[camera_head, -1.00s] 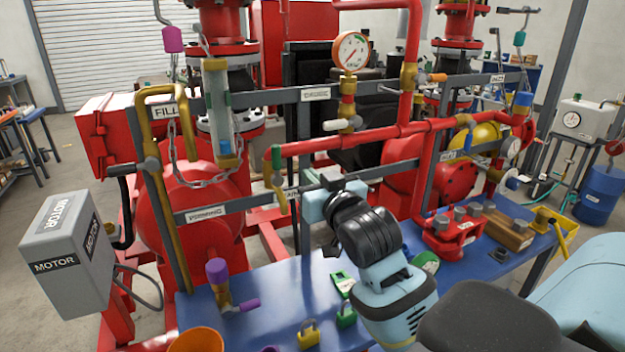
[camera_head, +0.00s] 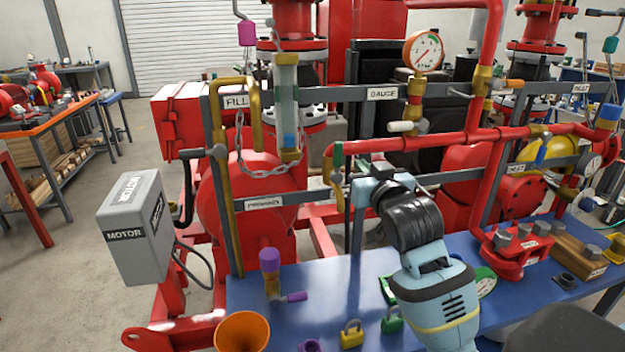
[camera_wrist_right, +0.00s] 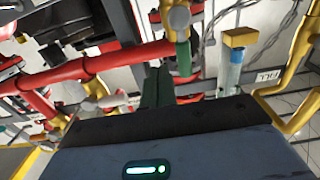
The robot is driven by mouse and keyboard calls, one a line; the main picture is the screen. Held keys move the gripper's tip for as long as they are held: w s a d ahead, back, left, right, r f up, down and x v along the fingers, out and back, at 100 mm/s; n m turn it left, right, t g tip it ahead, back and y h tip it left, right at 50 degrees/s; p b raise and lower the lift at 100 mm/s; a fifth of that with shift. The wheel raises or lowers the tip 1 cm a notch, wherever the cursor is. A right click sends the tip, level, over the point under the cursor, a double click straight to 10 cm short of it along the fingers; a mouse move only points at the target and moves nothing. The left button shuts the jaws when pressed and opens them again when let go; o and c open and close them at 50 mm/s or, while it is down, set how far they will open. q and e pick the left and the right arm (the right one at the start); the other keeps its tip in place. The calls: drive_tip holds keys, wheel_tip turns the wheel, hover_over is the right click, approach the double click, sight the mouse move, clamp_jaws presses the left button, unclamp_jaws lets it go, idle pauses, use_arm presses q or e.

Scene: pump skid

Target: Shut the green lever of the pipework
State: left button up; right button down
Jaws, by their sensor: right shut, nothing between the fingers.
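In the right wrist view the green lever (camera_wrist_right: 184,58) hangs below a round fitting, just right of my fingers. My right gripper (camera_head: 364,182) is just right of and slightly below the lever in the head view. Its fingers (camera_wrist_right: 157,84) are together with nothing between them. I cannot tell whether they touch the lever. My left gripper is not in view.
A brass pipe (camera_head: 222,160) and a chain (camera_head: 270,172) are to the left. The blue bench (camera_head: 330,280) below holds padlocks, an orange funnel (camera_head: 242,331) and a purple-capped valve (camera_head: 270,272). A gauge (camera_head: 424,51) stands above.

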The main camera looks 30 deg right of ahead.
sight(341, 154)
drive_tip(key=shift+x, duration=2.5)
drive_tip(key=shift+w+r, duration=0.1)
drive_tip(key=shift+w, duration=0.05)
drive_tip(key=shift+w+a+r, duration=0.15)
drive_tip(key=shift+a+r, duration=0.1)
drive_tip(key=shift+a, duration=0.45)
drive_tip(key=shift+w+a+r, duration=0.15)
drive_tip(key=shift+a+r, duration=0.1)
drive_tip(key=shift+a, duration=0.45)
drive_tip(key=w+a+f, duration=0.1)
drive_tip(key=a+f, duration=0.2)
drive_tip(key=a, duration=0.3)
drive_tip(key=shift+w+f, duration=0.2)
drive_tip(key=shift+f, duration=0.2)
drive_tip(key=shift+r, duration=0.15)
drive_tip(key=shift+d+r, duration=0.1)
drive_tip(key=shift+r, duration=0.35)
